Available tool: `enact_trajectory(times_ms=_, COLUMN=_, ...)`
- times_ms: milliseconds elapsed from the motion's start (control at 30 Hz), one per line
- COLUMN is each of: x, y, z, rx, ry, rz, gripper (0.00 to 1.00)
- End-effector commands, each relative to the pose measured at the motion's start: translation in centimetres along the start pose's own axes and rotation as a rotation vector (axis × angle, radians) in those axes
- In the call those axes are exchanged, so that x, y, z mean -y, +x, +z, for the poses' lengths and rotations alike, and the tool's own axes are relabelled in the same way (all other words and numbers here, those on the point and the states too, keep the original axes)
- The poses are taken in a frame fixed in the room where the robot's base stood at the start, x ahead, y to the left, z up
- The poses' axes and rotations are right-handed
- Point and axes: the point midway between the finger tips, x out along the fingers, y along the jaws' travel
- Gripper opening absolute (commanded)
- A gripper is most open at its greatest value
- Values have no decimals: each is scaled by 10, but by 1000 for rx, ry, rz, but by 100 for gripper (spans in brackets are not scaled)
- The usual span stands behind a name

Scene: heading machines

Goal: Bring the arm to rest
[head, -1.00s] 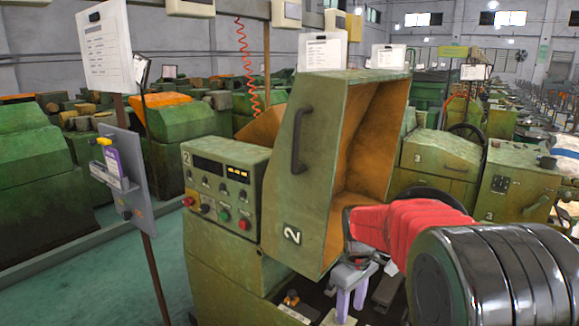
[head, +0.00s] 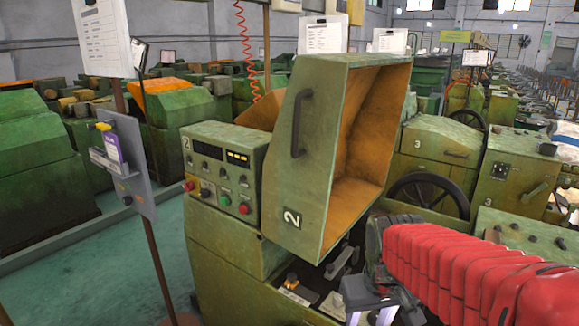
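My arm, in a red ribbed sleeve, comes in from the lower right of the head view. Its end, my gripper (head: 372,308), is at the bottom edge, in front of the open hood of machine 2. Two pale finger-like parts point down there and are cut off by the frame. I cannot tell whether they are open or shut, or whether they hold anything. The green hood (head: 310,160) with an orange inside stands open above the machine bed, and its control panel (head: 222,172) is to the left.
A grey panel (head: 121,165) on a thin brown post stands at the left. A handwheel (head: 428,200) and machine 3 (head: 440,150) are behind my arm at the right. Open green floor (head: 110,265) lies at the lower left. More green machines fill the background.

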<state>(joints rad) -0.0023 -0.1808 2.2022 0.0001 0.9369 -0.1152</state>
Motion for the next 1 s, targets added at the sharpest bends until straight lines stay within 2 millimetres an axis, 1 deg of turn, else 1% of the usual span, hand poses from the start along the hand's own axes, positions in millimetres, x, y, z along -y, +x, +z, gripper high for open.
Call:
enact_trajectory(times_ms=33, x=1, y=-4, z=7, rx=-13, ry=16, rz=1, gripper=43)
enact_trajectory(times_ms=200, x=3, y=-14, z=30, rx=-47, ry=68, rz=4, gripper=43)
enact_trajectory(times_ms=600, x=8, y=-32, z=76, rx=-141, ry=118, rz=8, gripper=43)
enact_trajectory(times_ms=800, x=10, y=-42, z=94, rx=-194, ry=117, rz=12, gripper=43)
enact_trajectory(times_ms=1000, x=11, y=-60, z=102, rx=-266, ry=117, rz=16, gripper=43)
